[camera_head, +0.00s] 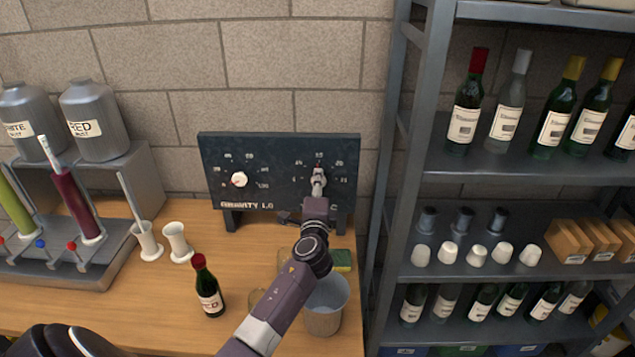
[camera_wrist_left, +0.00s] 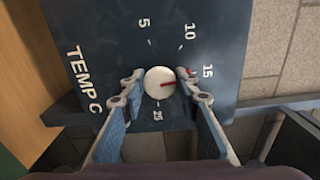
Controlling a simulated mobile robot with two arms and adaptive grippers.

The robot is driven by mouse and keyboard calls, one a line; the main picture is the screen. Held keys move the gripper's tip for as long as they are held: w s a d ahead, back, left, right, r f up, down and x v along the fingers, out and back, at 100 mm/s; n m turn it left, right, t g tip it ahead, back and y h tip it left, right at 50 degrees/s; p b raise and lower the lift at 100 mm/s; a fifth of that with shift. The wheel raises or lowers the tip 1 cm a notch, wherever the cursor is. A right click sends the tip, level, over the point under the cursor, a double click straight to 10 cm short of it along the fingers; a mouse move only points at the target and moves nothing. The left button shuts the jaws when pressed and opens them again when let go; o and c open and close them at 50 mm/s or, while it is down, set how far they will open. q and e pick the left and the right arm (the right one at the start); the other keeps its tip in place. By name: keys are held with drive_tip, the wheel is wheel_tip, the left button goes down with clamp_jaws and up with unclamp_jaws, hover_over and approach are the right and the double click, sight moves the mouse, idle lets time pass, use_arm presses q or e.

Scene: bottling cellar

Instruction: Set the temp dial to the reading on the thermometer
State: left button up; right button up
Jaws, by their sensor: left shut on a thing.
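The temp dial is a round white knob (camera_wrist_left: 158,84) with a red pointer mark on a dark panel (camera_head: 280,150). In the left wrist view the mark points right, towards the side of the printed 15; the fingers hide part of the scale there. My left gripper (camera_head: 318,186) is at this right-hand dial, its two fingers shut on the knob from both sides. The thermometer is not clearly identifiable. A thin pale rod (camera_head: 130,196) stands in a white cup, and I cannot read any scale on it. My right gripper is not in view.
A second dial (camera_head: 239,180) sits on the panel's left, above the word GRAVITY. A small red-capped bottle (camera_head: 208,290), a grey bucket (camera_head: 326,306) and a sponge (camera_head: 342,260) stand near my left arm. A bottle shelf (camera_head: 440,190) rises at the right.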

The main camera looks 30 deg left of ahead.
use_arm(q)
drive_tip(key=shift+f+m, duration=0.1)
drive_tip(key=shift+m, duration=0.4)
drive_tip(key=shift+d, duration=0.1)
drive_tip(key=o, duration=1)
drive_tip(key=shift+o, duration=0.5)
drive_tip(key=v, duration=1.2)
